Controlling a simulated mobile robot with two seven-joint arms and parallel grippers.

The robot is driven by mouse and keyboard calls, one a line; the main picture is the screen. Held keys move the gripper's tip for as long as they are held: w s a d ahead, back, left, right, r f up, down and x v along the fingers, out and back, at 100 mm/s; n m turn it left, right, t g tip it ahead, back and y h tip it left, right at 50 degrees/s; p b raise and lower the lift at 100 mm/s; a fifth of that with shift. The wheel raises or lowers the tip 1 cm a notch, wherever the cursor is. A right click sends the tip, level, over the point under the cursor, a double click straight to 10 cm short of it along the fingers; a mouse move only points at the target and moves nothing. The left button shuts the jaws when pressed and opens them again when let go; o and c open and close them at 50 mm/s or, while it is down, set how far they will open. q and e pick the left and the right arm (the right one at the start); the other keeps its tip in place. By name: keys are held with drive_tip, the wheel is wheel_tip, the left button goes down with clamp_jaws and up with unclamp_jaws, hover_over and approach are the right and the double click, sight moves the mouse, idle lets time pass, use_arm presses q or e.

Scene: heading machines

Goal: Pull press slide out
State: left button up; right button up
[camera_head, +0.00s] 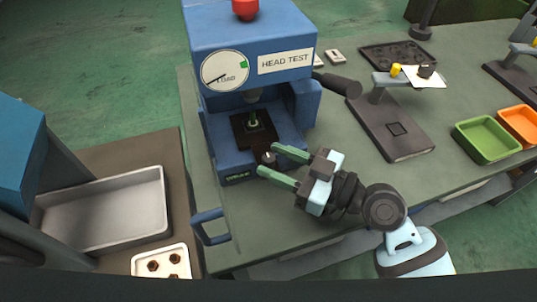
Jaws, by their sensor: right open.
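The blue press (230,105) stands on the table with a "HEAD TEST" label and a round load dial on its front. A dark round knob (269,157) is at the slide's front. My right gripper (268,160) comes from the right with its green fingers spread, one tip on either side of the knob in the picture. Whether they touch it I cannot tell. My left gripper is not in view.
A dark fixture (398,134) stands right of the press, with green (487,139) and orange (520,124) bins beyond. A blue handle (209,226) is at the table's left edge. A grey tray (105,207) and a white tray with brown nuts (160,262) lie lower left.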

drive_tip(key=shift+x, duration=1.15)
clamp_jaws()
